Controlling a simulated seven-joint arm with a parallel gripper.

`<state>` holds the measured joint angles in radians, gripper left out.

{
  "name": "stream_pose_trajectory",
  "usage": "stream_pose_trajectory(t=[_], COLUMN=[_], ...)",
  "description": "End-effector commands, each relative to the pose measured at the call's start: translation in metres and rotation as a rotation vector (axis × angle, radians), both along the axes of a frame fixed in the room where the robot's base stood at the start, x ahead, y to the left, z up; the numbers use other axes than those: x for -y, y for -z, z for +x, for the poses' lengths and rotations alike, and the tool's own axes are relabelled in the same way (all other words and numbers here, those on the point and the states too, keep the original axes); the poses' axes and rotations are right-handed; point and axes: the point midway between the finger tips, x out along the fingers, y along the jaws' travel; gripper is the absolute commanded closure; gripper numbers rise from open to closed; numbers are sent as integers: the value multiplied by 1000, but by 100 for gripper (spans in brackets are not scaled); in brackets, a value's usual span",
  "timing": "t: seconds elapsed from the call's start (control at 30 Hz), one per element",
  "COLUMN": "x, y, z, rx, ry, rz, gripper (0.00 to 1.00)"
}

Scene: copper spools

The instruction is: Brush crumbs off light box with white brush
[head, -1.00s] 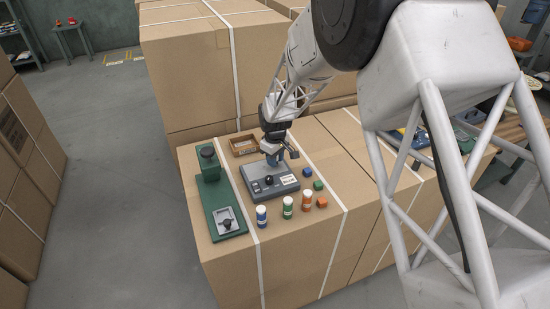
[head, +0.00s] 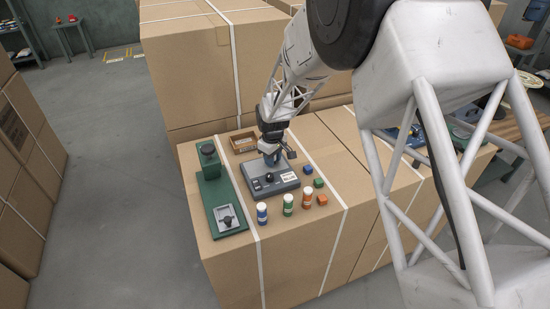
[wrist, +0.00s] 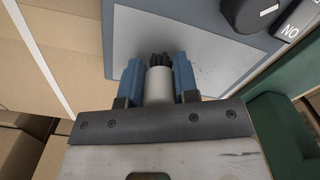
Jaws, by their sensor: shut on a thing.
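The light box (head: 262,188) is a low grey-blue box with a black knob and a white label, standing on the cardboard boxes. In the wrist view its pale panel (wrist: 225,55) lies under my gripper, and its blue-grey frame shows around it. Faint dark specks, which look like crumbs, show on the panel right of the fingers. My gripper (wrist: 159,75) is shut on the white brush (wrist: 159,88), its blue fingers either side of the white handle. The dark bristles point at the panel; I cannot tell if they touch. In the head view my gripper (head: 271,157) is over the box's far part.
A green stand (head: 208,190) is close on the left. A brown tray (head: 243,148) lies behind. Blue (head: 262,214), green (head: 288,205) and orange (head: 307,198) white-capped bottles stand in front. Small cubes (head: 318,183) lie to the right. Bare cardboard is free further right.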

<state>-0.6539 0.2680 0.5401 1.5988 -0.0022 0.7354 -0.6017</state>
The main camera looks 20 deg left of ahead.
Motion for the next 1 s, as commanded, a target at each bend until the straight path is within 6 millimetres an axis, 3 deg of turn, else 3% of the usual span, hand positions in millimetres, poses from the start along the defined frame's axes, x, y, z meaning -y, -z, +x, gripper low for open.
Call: stream_pose_trajectory(t=[0.4,1.0], x=[-17,-23], y=[-1,-1], z=[-17,-22], rx=[0,0], ry=[-1,-1], rz=[0,0], gripper=[100,100])
